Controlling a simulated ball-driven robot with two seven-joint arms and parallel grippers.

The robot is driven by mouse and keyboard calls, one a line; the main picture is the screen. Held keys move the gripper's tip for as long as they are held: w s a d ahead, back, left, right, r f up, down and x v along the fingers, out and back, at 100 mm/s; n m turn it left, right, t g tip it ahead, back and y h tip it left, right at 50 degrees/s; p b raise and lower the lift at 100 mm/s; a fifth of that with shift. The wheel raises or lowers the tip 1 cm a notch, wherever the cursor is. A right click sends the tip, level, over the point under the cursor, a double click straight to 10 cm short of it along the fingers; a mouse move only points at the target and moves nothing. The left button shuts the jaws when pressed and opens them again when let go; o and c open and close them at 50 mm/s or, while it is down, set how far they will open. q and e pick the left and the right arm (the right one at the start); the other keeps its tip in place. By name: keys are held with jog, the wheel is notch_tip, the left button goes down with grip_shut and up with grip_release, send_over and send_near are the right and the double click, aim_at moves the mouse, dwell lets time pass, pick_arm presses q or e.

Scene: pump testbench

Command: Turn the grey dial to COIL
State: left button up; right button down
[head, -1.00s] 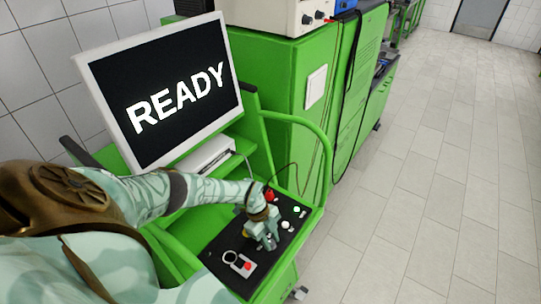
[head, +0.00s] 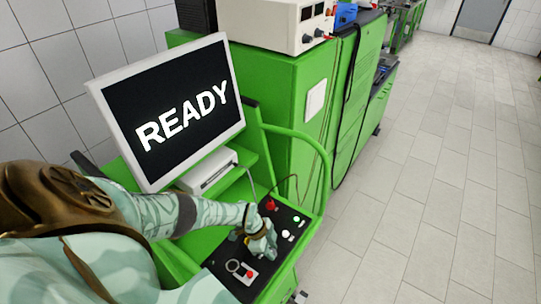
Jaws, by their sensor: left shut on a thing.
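My left gripper (head: 264,249) is down on the black control panel (head: 221,257) of the green cart. It is shut on the grey dial, which its fingers and hand hide almost wholly. The dial's pointer and the labels around it, COIL among them, cannot be read. The monitor (head: 172,112) above the panel shows READY in white on black. My right gripper is out of view.
A red knob (head: 270,205) stands on the panel behind my gripper, and small white buttons (head: 286,234) lie to its right. A small box with a red button (head: 250,274) is in front. A green rail (head: 318,150) curves along the cart's right side.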

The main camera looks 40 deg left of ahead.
pick_arm(q)
jog(key=o, duration=1)
jog(key=shift+v, duration=0.75)
jog(key=v, duration=1.4)
jog(key=shift+a+r, duration=0.2)
jog(key=shift+r, duration=0.1)
